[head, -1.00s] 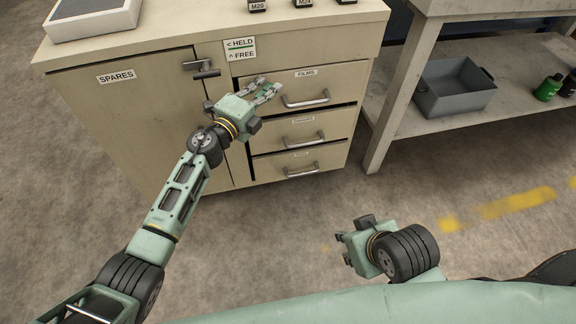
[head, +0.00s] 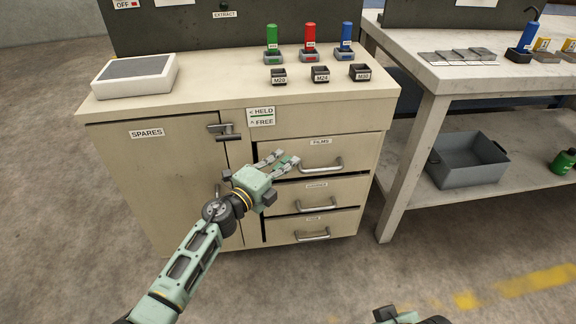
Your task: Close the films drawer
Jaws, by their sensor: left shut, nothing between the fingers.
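The films drawer (head: 345,150) is the top drawer of the beige cabinet, with a FILMS label and a bar handle (head: 322,166). A dark gap runs below its front; I cannot tell how far it stands out. My left gripper (head: 281,161) is at the left part of this drawer front, left of the handle, shut and empty. I cannot tell if its fingertips touch the front.
Two more handled drawers (head: 340,190) lie below. The SPARES door (head: 155,170) is at left, with a latch (head: 224,132) beside a HELD/FREE label. A bench with a grey bin (head: 468,175) stands right.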

